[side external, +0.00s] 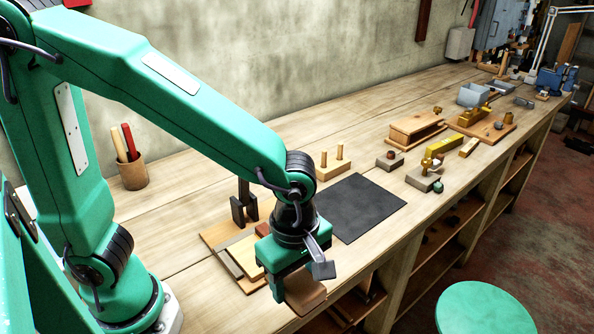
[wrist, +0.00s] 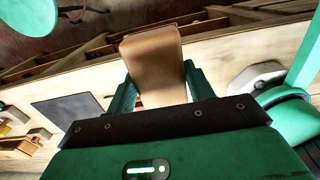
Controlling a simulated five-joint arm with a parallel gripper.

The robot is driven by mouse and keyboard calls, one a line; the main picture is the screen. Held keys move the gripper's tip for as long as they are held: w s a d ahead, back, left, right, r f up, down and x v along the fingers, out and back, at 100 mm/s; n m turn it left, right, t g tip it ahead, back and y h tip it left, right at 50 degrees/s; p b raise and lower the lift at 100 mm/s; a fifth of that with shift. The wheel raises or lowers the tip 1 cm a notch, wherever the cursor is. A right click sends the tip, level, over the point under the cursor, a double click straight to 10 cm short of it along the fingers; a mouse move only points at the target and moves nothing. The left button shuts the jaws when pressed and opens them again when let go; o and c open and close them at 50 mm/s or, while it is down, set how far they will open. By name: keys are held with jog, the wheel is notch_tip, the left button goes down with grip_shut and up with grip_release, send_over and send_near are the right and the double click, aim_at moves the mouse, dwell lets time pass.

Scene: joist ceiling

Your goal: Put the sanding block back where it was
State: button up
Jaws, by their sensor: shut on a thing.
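My gripper (side external: 291,274) is shut on a tan-brown block (side external: 308,294), taken to be the sanding block, near the bench's front edge. In the wrist view the block (wrist: 153,62) stands between the two green fingers and sticks out beyond them. Its lower part is hidden by the gripper body there. A wooden board (side external: 216,236) with a grey strip and a pale raised piece lies just left of my gripper, partly hidden behind it. Whether the block touches the bench is unclear.
A dark mat (side external: 362,207) lies right of my gripper, with bare bench around it. Two dark upright prongs (side external: 244,203) stand behind the board. A pegged wooden block (side external: 333,166) and a cup of tools (side external: 132,172) stand farther back. A green stool (side external: 486,308) is in front.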

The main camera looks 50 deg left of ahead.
jog(key=w+a+f, duration=0.2)
jog(key=w, duration=0.1)
jog(key=w+a+f, duration=0.2)
jog(key=w, duration=0.1)
jog(key=w+a+f, duration=0.2)
jog(key=a, duration=0.1)
jog(key=shift+w+f, duration=0.4)
jog(key=shift+f, duration=2)
jog(key=shift+f, duration=0.6)
jog(key=o, duration=0.9)
jog(key=shift+o, duration=0.2)
jog(key=shift+r, duration=0.2)
notch_tip(320, 180, up, 13)
